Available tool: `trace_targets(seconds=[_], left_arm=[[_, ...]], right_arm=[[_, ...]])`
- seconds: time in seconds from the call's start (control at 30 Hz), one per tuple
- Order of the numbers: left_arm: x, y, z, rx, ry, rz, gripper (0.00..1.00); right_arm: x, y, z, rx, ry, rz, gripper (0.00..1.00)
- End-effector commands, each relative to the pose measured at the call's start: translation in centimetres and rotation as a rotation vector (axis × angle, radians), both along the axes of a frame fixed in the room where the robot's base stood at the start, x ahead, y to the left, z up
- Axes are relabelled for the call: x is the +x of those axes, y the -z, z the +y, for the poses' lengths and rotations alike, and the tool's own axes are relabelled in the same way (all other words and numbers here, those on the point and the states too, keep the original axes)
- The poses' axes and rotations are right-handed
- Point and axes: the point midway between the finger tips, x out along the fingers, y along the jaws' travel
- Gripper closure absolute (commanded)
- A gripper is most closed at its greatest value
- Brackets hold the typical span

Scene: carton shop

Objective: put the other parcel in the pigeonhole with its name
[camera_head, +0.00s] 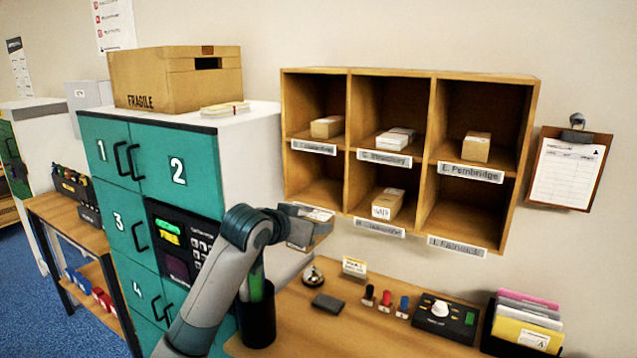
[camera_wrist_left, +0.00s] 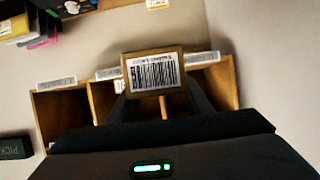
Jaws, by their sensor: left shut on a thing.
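My left gripper (camera_head: 312,228) is shut on a small brown parcel (camera_wrist_left: 153,76) with a white barcode label; its printed name is too small to read. The parcel (camera_head: 320,214) is held in front of the lower left of the wooden pigeonhole rack (camera_head: 433,120), apart from the shelf as far as I can tell. The lower left pigeonhole (camera_head: 322,190) looks empty, its name plate hidden by the gripper. The lower right pigeonhole (camera_head: 465,215) is empty. Parcels stand in the lower middle (camera_head: 388,203), upper left (camera_head: 327,127), upper middle (camera_head: 394,138) and upper right (camera_head: 476,146) pigeonholes. My right gripper is not in view.
Teal lockers (camera_head: 150,185) stand left of my arm, with a box marked fragile (camera_head: 175,78) on top. On the counter (camera_head: 330,335) are a dark cup (camera_head: 256,318), a bell (camera_head: 313,276), several stamps, a control box (camera_head: 445,318) and folders (camera_head: 527,325). A clipboard (camera_head: 568,172) hangs at right.

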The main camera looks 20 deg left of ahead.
Motion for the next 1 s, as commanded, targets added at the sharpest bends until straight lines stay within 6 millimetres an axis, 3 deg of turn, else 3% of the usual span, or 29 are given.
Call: trace_targets(seconds=[0.03, 0.1, 0.37, 1.0], left_arm=[[1.0, -2.3, 1.6, -0.002, -0.002, 0.0, 0.86], [2.1, -3.7, 3.4, -0.007, 0.004, -0.003, 0.86], [4.3, -7.0, 7.8, -0.024, 0.009, -0.012, 0.86], [4.5, -7.4, 8.4, -0.028, 0.011, -0.016, 0.86]], right_arm=[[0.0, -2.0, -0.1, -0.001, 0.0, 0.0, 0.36], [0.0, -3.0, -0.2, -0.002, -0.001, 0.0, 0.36], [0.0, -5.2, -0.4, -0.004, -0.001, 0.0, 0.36], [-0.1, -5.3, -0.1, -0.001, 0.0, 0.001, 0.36]])
